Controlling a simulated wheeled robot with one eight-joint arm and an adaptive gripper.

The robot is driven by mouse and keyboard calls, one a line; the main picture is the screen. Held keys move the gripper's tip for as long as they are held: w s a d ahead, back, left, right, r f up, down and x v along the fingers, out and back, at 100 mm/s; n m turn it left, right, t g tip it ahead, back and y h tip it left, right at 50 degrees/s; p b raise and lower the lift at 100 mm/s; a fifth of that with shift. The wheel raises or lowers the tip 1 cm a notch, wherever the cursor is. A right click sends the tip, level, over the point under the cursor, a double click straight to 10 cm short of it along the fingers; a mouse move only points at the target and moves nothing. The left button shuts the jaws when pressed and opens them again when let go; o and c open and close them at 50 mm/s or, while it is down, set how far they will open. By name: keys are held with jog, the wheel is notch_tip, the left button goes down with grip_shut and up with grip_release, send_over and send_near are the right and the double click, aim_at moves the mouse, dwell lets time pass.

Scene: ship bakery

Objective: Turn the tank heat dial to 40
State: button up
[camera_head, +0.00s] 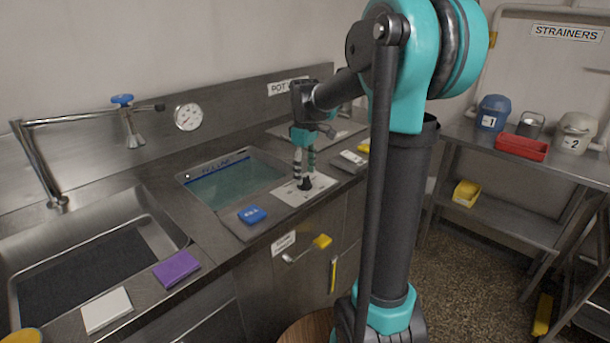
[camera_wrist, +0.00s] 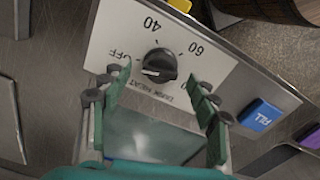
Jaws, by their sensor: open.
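The tank heat dial (camera_wrist: 160,63) is a round black knob on a white plate (camera_wrist: 108,35). The wrist view shows OFF, 40 and 60 printed around it, upside down, with the label partly hidden. A pale mark on the knob points to the picture's left, nearest the OFF side and away from 40. My gripper (camera_wrist: 162,88) is open, its green fingers on either side of the dial in this view, not visibly closed on it. In the head view my gripper (camera_head: 304,166) points down just above the dial (camera_head: 306,184) on the counter.
A blue FILL switch (camera_wrist: 260,115) sits beside the plate; it also shows in the head view (camera_head: 252,214). A water-filled tank (camera_head: 232,183) lies behind it. A sink (camera_head: 165,237), purple block (camera_head: 176,268) and white block (camera_head: 106,310) are left. Shelving (camera_head: 500,215) stands right.

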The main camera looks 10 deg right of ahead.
jog(key=shift+f, duration=0.65)
jog(key=c, duration=1.2)
jog(key=shift+o, duration=0.2)
jog(key=m, duration=0.6)
jog(key=shift+m, duration=0.3)
jog(key=m, duration=0.3)
jog(key=shift+a+m, duration=0.1)
jog(key=shift+m, duration=2.1)
